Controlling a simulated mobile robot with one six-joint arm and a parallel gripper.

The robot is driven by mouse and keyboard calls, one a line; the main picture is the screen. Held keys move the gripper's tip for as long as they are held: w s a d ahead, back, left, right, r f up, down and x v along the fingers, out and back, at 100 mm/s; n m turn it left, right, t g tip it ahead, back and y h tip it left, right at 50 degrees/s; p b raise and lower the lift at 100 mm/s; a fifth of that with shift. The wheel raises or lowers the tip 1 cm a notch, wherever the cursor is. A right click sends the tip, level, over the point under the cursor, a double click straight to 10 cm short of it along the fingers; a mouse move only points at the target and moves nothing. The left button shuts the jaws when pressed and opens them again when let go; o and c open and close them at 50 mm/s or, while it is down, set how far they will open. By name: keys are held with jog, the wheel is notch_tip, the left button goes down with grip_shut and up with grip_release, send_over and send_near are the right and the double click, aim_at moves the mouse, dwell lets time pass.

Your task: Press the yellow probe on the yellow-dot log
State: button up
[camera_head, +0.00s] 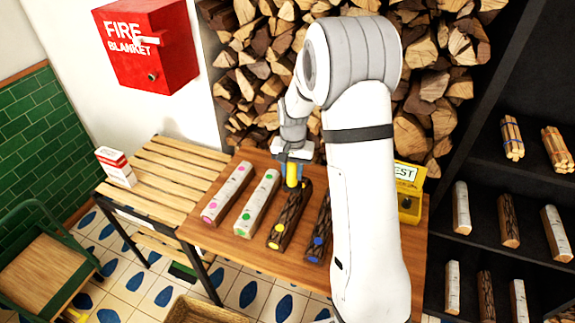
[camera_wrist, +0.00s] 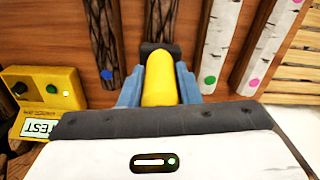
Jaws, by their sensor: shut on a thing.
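My gripper (camera_head: 293,157) is shut on the yellow probe (camera_head: 291,175), which points down at the far end of the yellow-dot log (camera_head: 291,213). This log has dark bark and yellow dots, and lies on the wooden table. In the wrist view the yellow probe (camera_wrist: 160,78) sits between the two blue-grey fingers of my gripper (camera_wrist: 159,88). The dark yellow-dot log (camera_wrist: 155,18) runs up behind it, and its dots are hidden there. I cannot tell whether the probe's tip touches the log.
A dark blue-dot log (camera_head: 318,232) lies to the right, partly behind my arm. White green-dot (camera_head: 257,203) and pink-dot (camera_head: 228,194) logs lie to the left. A yellow TEST box (camera_head: 409,190) stands at the table's right. A slatted bench (camera_head: 170,165) adjoins on the left.

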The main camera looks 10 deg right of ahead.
aim_at(291, 187)
jog(key=shift+s+a+f+b, duration=0.15)
jog(key=shift+f+b, duration=0.2)
jog(key=shift+f, duration=0.25)
jog(key=shift+f+b, duration=1.25)
jog(key=shift+f, duration=1)
jog(key=shift+f+b, duration=0.7)
jog(key=shift+f, duration=0.05)
jog(key=shift+r, duration=0.1)
dwell(0.3)
jog(key=shift+r+p, duration=2)
jog(key=shift+r, duration=1.45)
